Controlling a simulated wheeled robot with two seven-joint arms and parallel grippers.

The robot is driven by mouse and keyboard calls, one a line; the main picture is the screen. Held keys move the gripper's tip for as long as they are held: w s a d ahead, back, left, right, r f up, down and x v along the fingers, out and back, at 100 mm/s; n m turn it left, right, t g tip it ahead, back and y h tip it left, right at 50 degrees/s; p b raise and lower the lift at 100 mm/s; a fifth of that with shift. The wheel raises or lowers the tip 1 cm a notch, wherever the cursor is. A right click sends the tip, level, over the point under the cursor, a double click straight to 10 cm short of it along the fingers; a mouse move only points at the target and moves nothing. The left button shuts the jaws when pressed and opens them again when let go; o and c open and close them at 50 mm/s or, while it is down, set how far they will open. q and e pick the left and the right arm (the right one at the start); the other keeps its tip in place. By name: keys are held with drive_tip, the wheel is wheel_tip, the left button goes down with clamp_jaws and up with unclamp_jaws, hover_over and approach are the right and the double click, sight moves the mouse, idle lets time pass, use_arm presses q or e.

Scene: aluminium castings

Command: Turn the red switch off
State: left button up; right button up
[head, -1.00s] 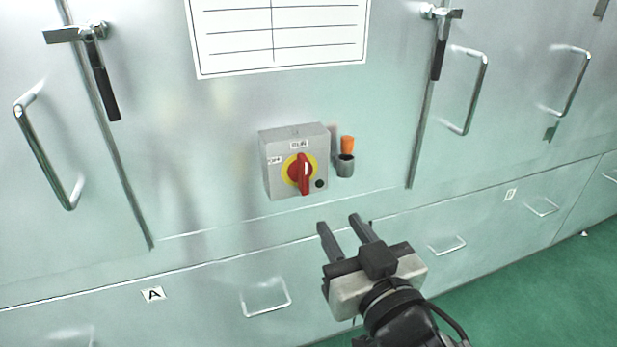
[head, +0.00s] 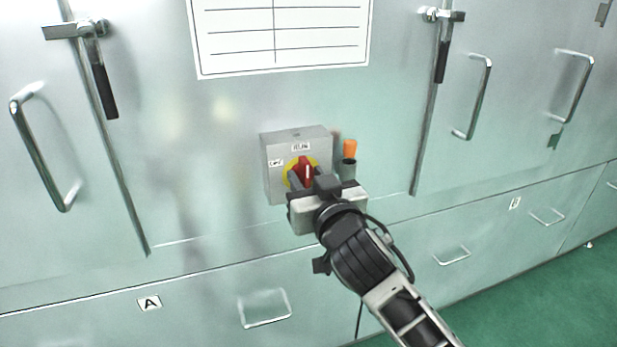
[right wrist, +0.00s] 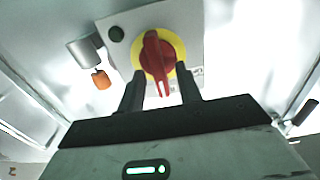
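The red switch (head: 305,167) is a rotary handle on a yellow disc, on a grey box (head: 272,184) fixed to the metal cabinet front. An "OFF" label sits at the disc's left and another label above it. The handle stands about upright, along the line to the upper label. My right gripper (head: 307,177) is at the box, its fingers reaching toward the switch. In the right wrist view the red handle (right wrist: 157,60) lies between the two open fingertips (right wrist: 160,85), with a gap on each side. My left gripper is not in view.
An orange-topped item (head: 349,149) in a grey holder (head: 347,170) is fixed just right of the box. Door handles (head: 45,160) and latches (head: 440,50) stick out on both sides. A white chart (head: 280,40) hangs above. Green floor (head: 520,290) shows at lower right.

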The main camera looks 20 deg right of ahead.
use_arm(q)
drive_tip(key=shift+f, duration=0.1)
use_arm(e)
drive_tip(key=shift+w, duration=0.1)
drive_tip(key=c, duration=0.7)
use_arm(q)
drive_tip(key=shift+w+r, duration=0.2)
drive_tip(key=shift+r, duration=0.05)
use_arm(e)
clamp_jaws()
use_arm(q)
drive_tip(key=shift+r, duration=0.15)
